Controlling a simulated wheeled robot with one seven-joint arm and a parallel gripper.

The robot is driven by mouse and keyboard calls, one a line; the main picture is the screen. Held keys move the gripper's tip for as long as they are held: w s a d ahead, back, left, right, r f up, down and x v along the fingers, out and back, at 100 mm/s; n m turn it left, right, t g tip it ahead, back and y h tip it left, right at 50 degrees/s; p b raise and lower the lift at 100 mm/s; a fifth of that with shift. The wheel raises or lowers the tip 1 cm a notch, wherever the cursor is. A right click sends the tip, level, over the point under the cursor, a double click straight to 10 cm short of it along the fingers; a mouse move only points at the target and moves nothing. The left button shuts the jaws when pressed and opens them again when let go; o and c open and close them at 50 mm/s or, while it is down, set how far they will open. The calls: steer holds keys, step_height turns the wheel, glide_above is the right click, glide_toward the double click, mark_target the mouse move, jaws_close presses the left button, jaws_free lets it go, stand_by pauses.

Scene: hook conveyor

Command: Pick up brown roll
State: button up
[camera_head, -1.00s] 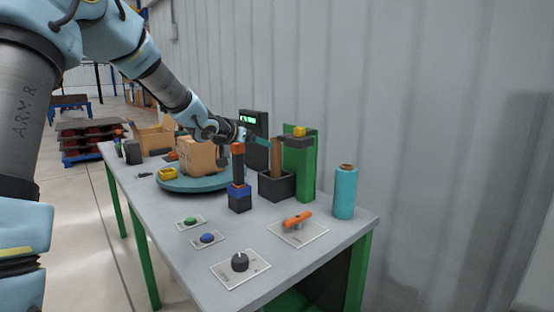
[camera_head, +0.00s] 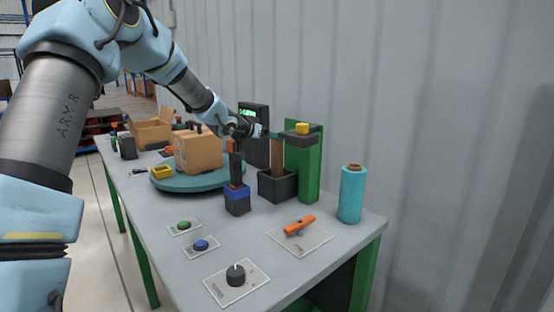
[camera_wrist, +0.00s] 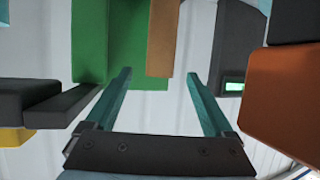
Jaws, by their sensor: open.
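The brown roll (camera_head: 277,158) is an upright brown column standing in a dark square holder (camera_head: 290,187) beside a green post. Its upper end is partly hidden by my gripper and a dark overhanging arm. It also shows in the wrist view (camera_wrist: 160,40), at the top between my two teal fingers. My gripper (camera_wrist: 160,73) is open and empty, with its fingers spread to either side of the roll's visible end. In the head view my gripper (camera_head: 266,132) is left of the roll's upper part. Whether a finger touches the roll cannot be told.
The green post (camera_head: 309,165) carries a dark arm with a yellow block (camera_head: 302,128). A dark stick (camera_head: 237,168) stands left of the holder. A dark box with a green display (camera_head: 254,118) is behind. A teal roll (camera_head: 351,195) stands at the right; a carton (camera_head: 198,152) sits on the turntable.

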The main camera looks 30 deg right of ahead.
mark_target(276, 147)
steer(key=p+x, duration=0.1)
steer(key=x, duration=0.3)
steer(key=shift+w+d+f, duration=0.1)
steer(key=shift+w+d, duration=0.1)
steer(key=shift+d, duration=0.15)
steer(key=shift+c, duration=0.4)
jaws_close()
